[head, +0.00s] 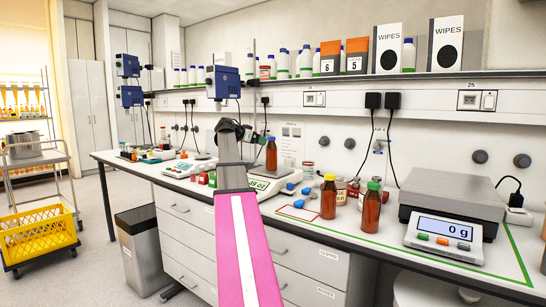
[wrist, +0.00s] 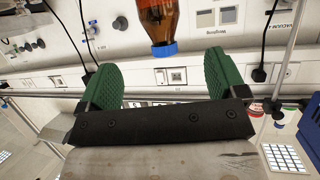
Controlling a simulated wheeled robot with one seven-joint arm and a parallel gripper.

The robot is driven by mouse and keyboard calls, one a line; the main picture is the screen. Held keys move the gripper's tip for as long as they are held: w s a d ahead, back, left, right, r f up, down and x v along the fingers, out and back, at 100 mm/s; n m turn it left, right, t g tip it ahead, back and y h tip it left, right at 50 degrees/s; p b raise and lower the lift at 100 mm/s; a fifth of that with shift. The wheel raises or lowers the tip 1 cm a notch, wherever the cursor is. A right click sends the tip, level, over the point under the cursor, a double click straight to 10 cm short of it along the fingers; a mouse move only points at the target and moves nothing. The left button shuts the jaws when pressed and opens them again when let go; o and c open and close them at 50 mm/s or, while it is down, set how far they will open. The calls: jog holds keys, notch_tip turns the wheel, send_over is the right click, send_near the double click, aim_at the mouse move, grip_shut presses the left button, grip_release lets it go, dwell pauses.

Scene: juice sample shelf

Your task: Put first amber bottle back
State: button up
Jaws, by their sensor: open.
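An amber bottle with a blue cap (head: 271,153) stands upright, apparently on the pan of a small white balance (head: 272,184) partly hidden by my arm. The same bottle (wrist: 157,22) shows upside down at the top of the wrist view, just beyond my fingertips. My gripper (wrist: 160,66) is open and empty, its green fingers spread to either side of the bottle's line. In the head view my gripper (head: 240,132) is just left of the bottle. An amber bottle with a yellow cap (head: 328,198) and one with a green cap (head: 372,207) stand on the bench to the right.
A red-outlined square (head: 297,213) on the bench is empty. A large scale (head: 447,207) reading 0 g stands at the right. Small jars (head: 341,192) stand behind the amber bottles. Black cables (head: 388,150) hang along the wall. A shelf (head: 380,77) runs above the bench.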

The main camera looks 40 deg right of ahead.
aim_at(268, 146)
jog(key=x, duration=1)
jog(key=shift+a+f, duration=0.2)
jog(key=shift+f, duration=0.1)
jog(key=shift+c, duration=0.3)
jog(key=c, duration=1.2)
jog(key=shift+r, duration=0.1)
